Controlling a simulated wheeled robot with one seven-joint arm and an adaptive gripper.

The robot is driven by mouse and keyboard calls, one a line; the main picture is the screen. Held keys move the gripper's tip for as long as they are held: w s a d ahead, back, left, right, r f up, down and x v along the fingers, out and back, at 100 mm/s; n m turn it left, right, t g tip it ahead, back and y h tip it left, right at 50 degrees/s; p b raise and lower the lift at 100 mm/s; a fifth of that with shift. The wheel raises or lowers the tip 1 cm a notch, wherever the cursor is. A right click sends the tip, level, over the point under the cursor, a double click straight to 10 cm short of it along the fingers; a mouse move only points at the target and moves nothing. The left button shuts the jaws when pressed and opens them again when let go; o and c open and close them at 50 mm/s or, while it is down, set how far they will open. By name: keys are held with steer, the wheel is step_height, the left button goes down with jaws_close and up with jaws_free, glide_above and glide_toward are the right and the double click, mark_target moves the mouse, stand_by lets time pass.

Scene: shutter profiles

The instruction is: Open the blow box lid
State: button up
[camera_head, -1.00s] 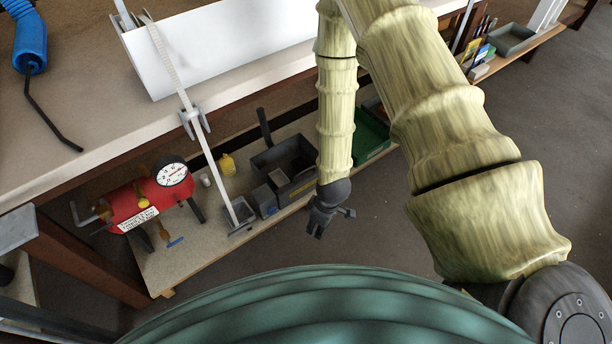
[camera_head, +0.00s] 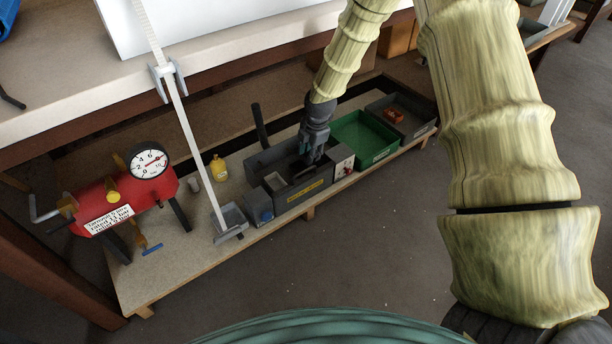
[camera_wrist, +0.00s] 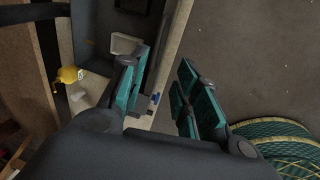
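The blow box appears to be the dark grey box (camera_head: 304,191) with a yellow label on its front, on the low shelf under the bench. A light panel with a red mark (camera_head: 343,163) is at its right end. I cannot make out a separate lid; my gripper hides part of the top. My gripper (camera_head: 311,158) points down over the box's right part; contact cannot be told. In the wrist view my gripper (camera_wrist: 163,92) has its two teal-padded fingers apart, with nothing visible between them.
A green tray (camera_head: 361,134) and a grey bin (camera_head: 414,112) stand right of the box. A red tank with a gauge (camera_head: 122,201), a yellow bottle (camera_head: 218,168) and a small blue-fronted box (camera_head: 259,208) are to its left. A tall pale bar (camera_head: 190,137) rises nearby. Floor in front is clear.

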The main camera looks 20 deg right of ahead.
mark_target(306, 171)
steer(key=w+f+b, duration=0.1)
steer(key=f, duration=0.2)
steer(key=f+b, duration=0.1)
steer(key=f, duration=0.3)
steer(key=w+f+b, duration=0.1)
steer(key=f, duration=0.2)
steer(key=shift+w+f+b, duration=0.15)
steer(key=shift+w+b, duration=0.15)
steer(key=shift+w, duration=0.05)
jaws_close()
